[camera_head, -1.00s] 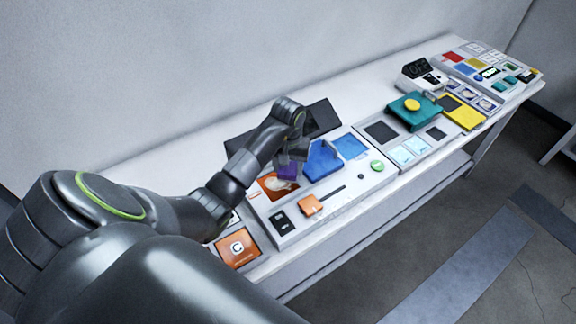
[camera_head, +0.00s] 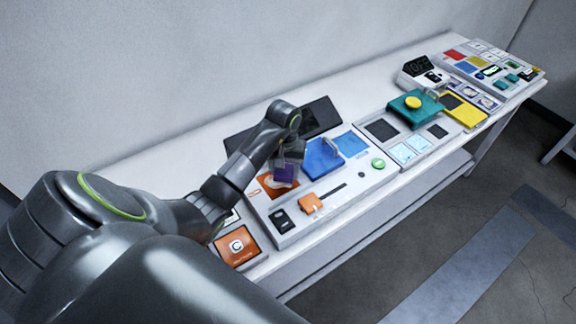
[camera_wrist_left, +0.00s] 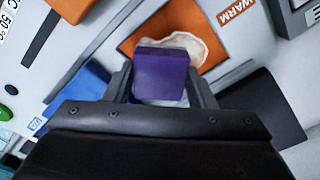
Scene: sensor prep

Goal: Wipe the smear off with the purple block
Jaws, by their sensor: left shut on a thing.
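My left gripper (camera_head: 289,160) is shut on the purple block (camera_head: 284,176), fingers pointing down at the panel. In the left wrist view the purple block (camera_wrist_left: 161,74) sits between the two fingers, over an orange square (camera_wrist_left: 138,40). A pale, whitish smear (camera_wrist_left: 198,38) spreads on that square, showing around the block's far and right sides. The block hides the rest of it. I cannot tell whether the block touches the surface. My right gripper is not in view.
A blue block with a handle (camera_head: 322,158) stands close to the right of my gripper. An orange piece (camera_head: 311,203) and a green button (camera_head: 378,164) are on the same panel. A teal piece with a yellow knob (camera_head: 414,108) stands farther right.

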